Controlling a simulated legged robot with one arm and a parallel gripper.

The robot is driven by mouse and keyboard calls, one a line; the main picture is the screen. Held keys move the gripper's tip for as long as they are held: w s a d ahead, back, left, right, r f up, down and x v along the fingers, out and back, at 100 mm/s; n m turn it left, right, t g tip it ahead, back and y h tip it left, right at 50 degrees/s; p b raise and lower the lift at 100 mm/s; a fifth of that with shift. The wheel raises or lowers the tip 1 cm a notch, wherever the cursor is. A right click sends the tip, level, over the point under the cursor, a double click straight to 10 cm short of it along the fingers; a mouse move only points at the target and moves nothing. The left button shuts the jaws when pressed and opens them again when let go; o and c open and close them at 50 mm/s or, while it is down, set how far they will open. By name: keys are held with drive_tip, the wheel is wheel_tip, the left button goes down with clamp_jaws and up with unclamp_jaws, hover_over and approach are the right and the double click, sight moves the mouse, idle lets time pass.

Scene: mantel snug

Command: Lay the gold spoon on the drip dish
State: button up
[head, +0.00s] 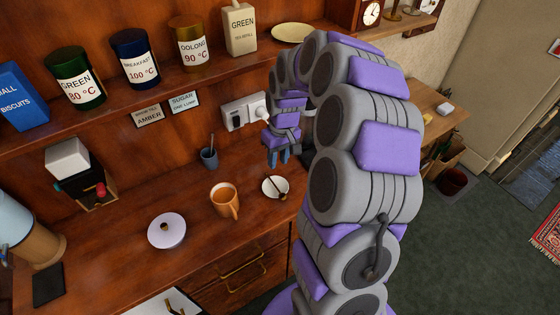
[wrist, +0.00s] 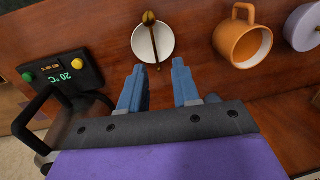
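The drip dish is a small round white dish (head: 268,184) on the wooden counter, right of the orange mug; it also shows in the wrist view (wrist: 165,36). The gold spoon (wrist: 152,42) lies across this dish, its bowl end at the far rim and its thin handle reaching over the near rim. In the head view the spoon (head: 281,193) looks dark and small. My gripper (wrist: 158,72) is open and empty, its two blue fingers apart, just short of the handle end. In the head view my gripper (head: 279,157) is above the counter behind the dish.
An orange mug (head: 223,201) and a lilac lid (head: 166,231) stand left of the dish. A black device with a display (wrist: 62,78) is close by my gripper in the wrist view. A grey cup (head: 210,159) stands near the back panel. A shelf with tins (head: 135,60) overhangs the counter.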

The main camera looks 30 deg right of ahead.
drive_tip(key=s+a+r, duration=0.6)
drive_tip(key=s+a, duration=0.1)
drive_tip(key=s+a+r, duration=0.2)
drive_tip(key=s+a, duration=0.1)
drive_tip(key=s, duration=0.9)
drive_tip(key=s+a+r+g+h, duration=0.1)
drive_tip(key=s+a, duration=0.3)
drive_tip(key=s, duration=0.7)
drive_tip(key=shift+s+a+r+m+g, duration=0.15)
drive_tip(key=shift+s+r+m+g, duration=0.2)
drive_tip(key=shift+r, duration=0.35)
